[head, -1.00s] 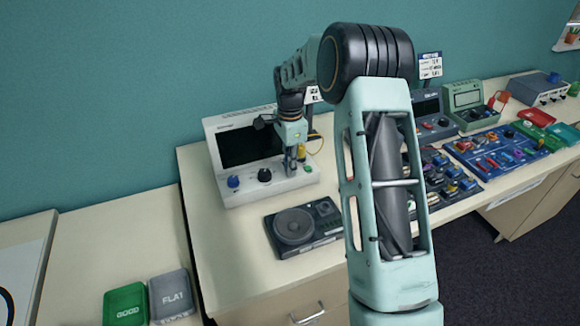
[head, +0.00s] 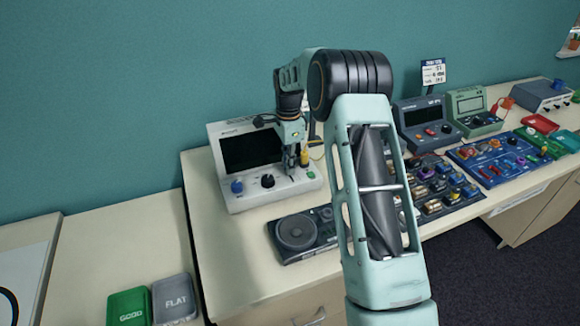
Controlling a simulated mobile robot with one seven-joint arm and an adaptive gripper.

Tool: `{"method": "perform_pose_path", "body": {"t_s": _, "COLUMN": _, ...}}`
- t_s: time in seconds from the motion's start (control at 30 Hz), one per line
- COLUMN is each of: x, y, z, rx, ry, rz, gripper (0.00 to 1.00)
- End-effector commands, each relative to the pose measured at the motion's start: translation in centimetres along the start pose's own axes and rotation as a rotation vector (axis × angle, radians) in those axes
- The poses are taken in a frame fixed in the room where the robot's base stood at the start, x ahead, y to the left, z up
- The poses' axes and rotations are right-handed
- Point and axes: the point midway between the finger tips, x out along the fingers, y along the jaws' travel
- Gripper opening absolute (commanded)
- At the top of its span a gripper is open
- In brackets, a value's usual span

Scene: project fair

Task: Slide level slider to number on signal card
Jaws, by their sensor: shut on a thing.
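A white instrument (head: 240,201) with a dark screen (head: 251,151) stands at the back left of the long table. Its front has a blue knob (head: 237,186), a black knob (head: 267,181) and a green button (head: 311,174). My gripper (head: 291,170) points down at the right part of this front. It is shut at the panel, seemingly on the level slider, which the fingers hide. A white card (head: 433,72) with printed lines stands at the back, right of my arm; it may be the signal card. Its text is too small to read.
A black speaker unit (head: 297,232) lies in front of the instrument. Trays of coloured parts, a blue one (head: 500,157) among them, and grey meters (head: 425,124) fill the right. Bins marked GOOD (head: 129,307) and FLAT (head: 174,297) stand at lower left.

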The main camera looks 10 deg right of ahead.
Motion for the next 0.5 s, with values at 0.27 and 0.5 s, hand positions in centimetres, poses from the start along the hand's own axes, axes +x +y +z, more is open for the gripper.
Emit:
{"method": "perform_pose_path", "body": {"t_s": 0.27, "x": -0.05, "y": -0.02, "z": 0.00, "rx": 0.000, "ry": 0.000, "rz": -0.001, "gripper": 0.21}}
{"method": "perform_pose_path", "body": {"t_s": 0.5, "x": -0.02, "y": 0.00, "z": 0.00, "rx": 0.000, "ry": 0.000, "rz": -0.001, "gripper": 0.26}}
